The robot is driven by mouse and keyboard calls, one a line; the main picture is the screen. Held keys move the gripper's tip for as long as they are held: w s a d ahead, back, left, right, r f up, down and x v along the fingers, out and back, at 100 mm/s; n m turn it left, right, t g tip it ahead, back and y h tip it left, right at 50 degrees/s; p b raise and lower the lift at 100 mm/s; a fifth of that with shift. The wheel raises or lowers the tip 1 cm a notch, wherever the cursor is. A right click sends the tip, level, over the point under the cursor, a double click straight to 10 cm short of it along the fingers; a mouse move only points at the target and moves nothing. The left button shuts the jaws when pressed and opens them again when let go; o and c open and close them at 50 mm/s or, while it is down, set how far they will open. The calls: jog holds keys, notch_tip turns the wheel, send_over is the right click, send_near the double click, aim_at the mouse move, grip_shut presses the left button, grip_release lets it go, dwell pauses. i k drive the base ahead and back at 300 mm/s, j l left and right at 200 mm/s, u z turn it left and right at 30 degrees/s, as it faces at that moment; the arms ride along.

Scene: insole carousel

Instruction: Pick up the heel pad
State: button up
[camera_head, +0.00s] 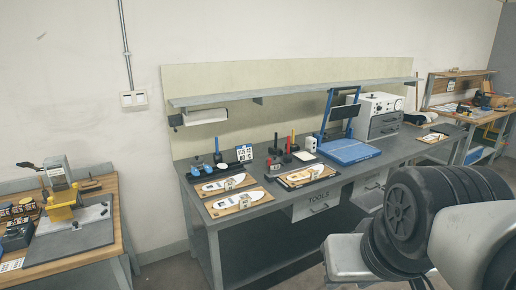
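I cannot single out the heel pad at this size. Pale insole shapes lie on brown boards on the grey workbench (262,206): a back left insole (215,187), a front left insole (226,208) and a right insole (297,177). Each has a small object on or beside it, too small to identify. My arm fills the lower right of the view, in front of the bench. My gripper's fingers do not show.
A blue stand (350,151) and a grey instrument box (383,112) stand on the bench's right half. A shelf (290,92) runs above. A wooden table (121,245) with a yellow press (62,205) is at left. Bare floor shows between tables.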

aim_at(221, 166)
jog(key=i+u, duration=0.1)
jog(key=i, duration=0.65)
jog(key=i+l+u, duration=0.1)
jog(key=i, duration=0.7)
jog(key=i+l+u, duration=0.2)
jog(key=i+u, duration=0.2)
jog(key=i+l+u, duration=0.35)
jog(key=i, duration=0.15)
